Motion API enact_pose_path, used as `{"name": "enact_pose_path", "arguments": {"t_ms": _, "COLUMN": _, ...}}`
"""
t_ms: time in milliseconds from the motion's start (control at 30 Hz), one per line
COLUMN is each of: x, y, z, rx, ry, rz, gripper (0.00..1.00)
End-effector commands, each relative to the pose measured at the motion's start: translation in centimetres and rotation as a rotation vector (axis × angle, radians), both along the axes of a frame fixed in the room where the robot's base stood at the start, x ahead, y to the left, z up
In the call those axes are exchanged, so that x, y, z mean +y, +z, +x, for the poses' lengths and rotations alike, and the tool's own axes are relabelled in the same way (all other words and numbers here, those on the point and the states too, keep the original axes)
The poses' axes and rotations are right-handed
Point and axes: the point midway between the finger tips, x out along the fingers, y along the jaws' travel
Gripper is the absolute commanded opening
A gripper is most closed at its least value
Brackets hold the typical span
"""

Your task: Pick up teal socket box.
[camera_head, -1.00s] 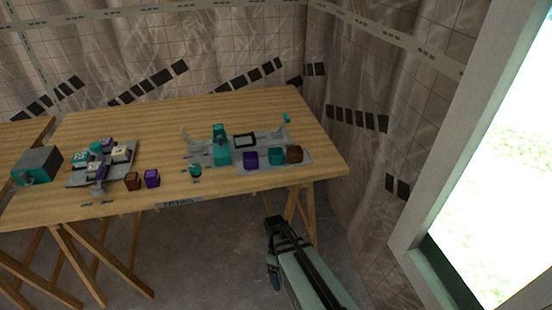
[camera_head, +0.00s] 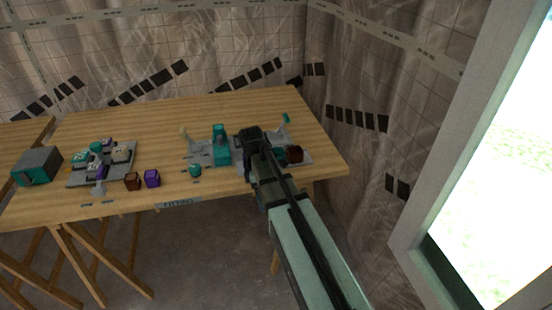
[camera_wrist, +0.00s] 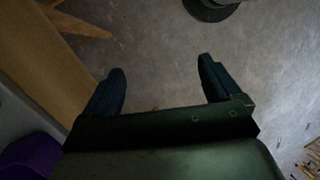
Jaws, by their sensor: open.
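The teal box that sat in a row between a purple and a brown box is now mostly or wholly hidden behind my arm in the head view. The brown box (camera_head: 295,154) still shows just right of my arm. My gripper (camera_wrist: 160,80) is open, with nothing between its two dark fingers and bare floor beyond them in the wrist view. In the head view its dark end (camera_head: 253,138) overlaps the grey panel area. A purple box (camera_wrist: 28,157) shows at the lower left of the wrist view, outside the fingers.
A tall teal block (camera_head: 222,146) stands left of my gripper, with a small teal piece (camera_head: 195,170) before it. A grey tray (camera_head: 72,179) of parts, loose brown (camera_head: 132,181) and purple (camera_head: 152,178) boxes and a grey-teal box (camera_head: 37,165) lie left. The table's back (camera_head: 150,113) is clear.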

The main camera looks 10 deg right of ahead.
Motion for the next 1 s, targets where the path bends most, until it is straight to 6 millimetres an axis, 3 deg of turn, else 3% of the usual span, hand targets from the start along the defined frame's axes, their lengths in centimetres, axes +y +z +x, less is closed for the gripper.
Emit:
{"name": "enact_pose_path", "arguments": {"t_ms": 133, "x": -0.9, "y": 4.4, "z": 4.3, "rx": -0.067, "ry": 0.094, "rz": 0.084, "gripper": 0.92}}
{"name": "enact_pose_path", "arguments": {"t_ms": 333, "x": -4.7, "y": 10.9, "z": 13.2, "rx": -0.187, "ry": 0.139, "rz": 0.123, "gripper": 0.92}}
{"name": "enact_pose_path", "arguments": {"t_ms": 400, "x": -6.0, "y": 12.9, "z": 15.4, "rx": -0.222, "ry": 0.148, "rz": 0.127, "gripper": 0.92}}
{"name": "enact_pose_path", "arguments": {"t_ms": 533, "x": -7.8, "y": 15.5, "z": 17.8, "rx": -0.264, "ry": 0.161, "rz": 0.131, "gripper": 0.92}}
{"name": "enact_pose_path", "arguments": {"t_ms": 633, "x": -8.4, "y": 16.3, "z": 18.6, "rx": -0.28, "ry": 0.168, "rz": 0.132, "gripper": 0.92}}
{"name": "enact_pose_path", "arguments": {"t_ms": 733, "x": -8.5, "y": 15.9, "z": 18.7, "rx": -0.284, "ry": 0.169, "rz": 0.132, "gripper": 0.92}}
{"name": "enact_pose_path", "arguments": {"t_ms": 1000, "x": -8.5, "y": 11.5, "z": 18.5, "rx": -0.283, "ry": 0.168, "rz": 0.132, "gripper": 0.92}}
